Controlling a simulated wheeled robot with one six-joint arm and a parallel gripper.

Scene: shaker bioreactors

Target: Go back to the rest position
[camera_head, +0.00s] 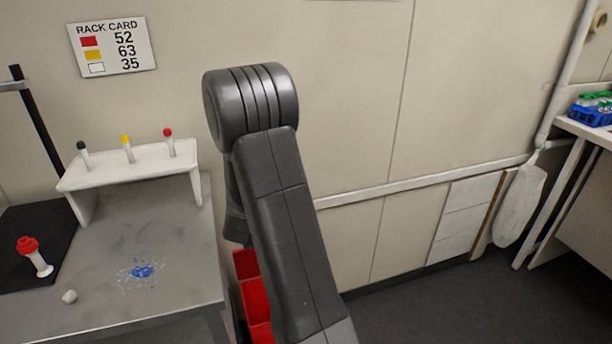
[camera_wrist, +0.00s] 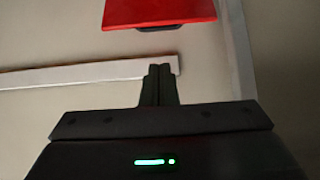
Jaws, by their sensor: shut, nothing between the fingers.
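My gripper (camera_wrist: 160,84) shows in the wrist view with its two dark fingers together and nothing between them. It points toward a pale wall with a light rail, and a red panel or bin (camera_wrist: 160,12) lies beyond the fingertips at the top. In the head view my arm stands folded in the middle, in front of the wall and to the right of the grey bench; the gripper itself is hidden there.
Red bins (camera_head: 252,290) stand beside my arm. Floor at right is clear before a side table (camera_head: 585,130).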

